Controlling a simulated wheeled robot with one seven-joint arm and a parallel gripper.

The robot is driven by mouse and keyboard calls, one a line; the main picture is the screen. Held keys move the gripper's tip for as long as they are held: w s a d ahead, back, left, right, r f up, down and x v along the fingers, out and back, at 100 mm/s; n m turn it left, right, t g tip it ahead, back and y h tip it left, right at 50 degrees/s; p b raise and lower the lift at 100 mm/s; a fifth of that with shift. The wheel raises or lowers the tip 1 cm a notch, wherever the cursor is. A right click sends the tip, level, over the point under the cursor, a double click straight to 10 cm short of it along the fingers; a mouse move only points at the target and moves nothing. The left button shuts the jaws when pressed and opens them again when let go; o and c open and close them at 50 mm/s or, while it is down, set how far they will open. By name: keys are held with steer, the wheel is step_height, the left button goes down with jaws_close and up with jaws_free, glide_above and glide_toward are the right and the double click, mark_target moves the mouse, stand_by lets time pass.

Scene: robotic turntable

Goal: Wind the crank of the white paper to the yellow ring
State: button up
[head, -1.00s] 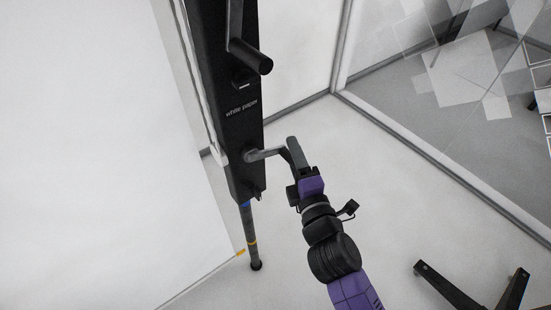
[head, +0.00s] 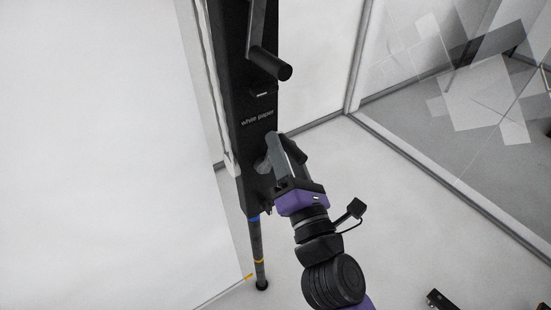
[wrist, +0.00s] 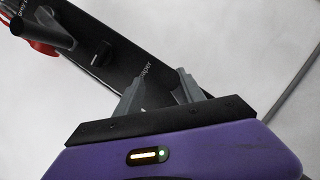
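The white paper (head: 110,150) hangs as a large sheet on the left. A black panel labelled "white paper" (head: 258,118) stands at its right edge. The lower crank (head: 263,165) is just below that label, mostly hidden by my gripper (head: 287,142). My gripper is right at this crank. In the wrist view my gripper's fingers (wrist: 158,88) are apart, with dark panel between them and no handle clearly seen there. The yellow ring (head: 258,261) is low on the pole under the panel, below a blue ring (head: 253,219).
Another crank with a dark handle (head: 270,63) sticks out above the label, over my gripper. A glass wall (head: 445,100) stands on the right. Open pale floor (head: 420,220) lies between. A dark stand foot (head: 440,299) is at bottom right.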

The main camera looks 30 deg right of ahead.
steer(key=shift+a+r+n+t+y, duration=0.1)
steer(key=shift+a+n+t+y, duration=0.1)
steer(key=shift+a+n, duration=0.45)
steer(key=shift+a+r+n+t+y, duration=0.1)
steer(key=shift+a+n+t+y, duration=0.15)
steer(key=shift+n, duration=0.6)
steer(key=b+v, duration=0.6)
steer(key=v, duration=0.3)
steer(key=shift+a, duration=0.2)
steer(key=shift+r, duration=0.15)
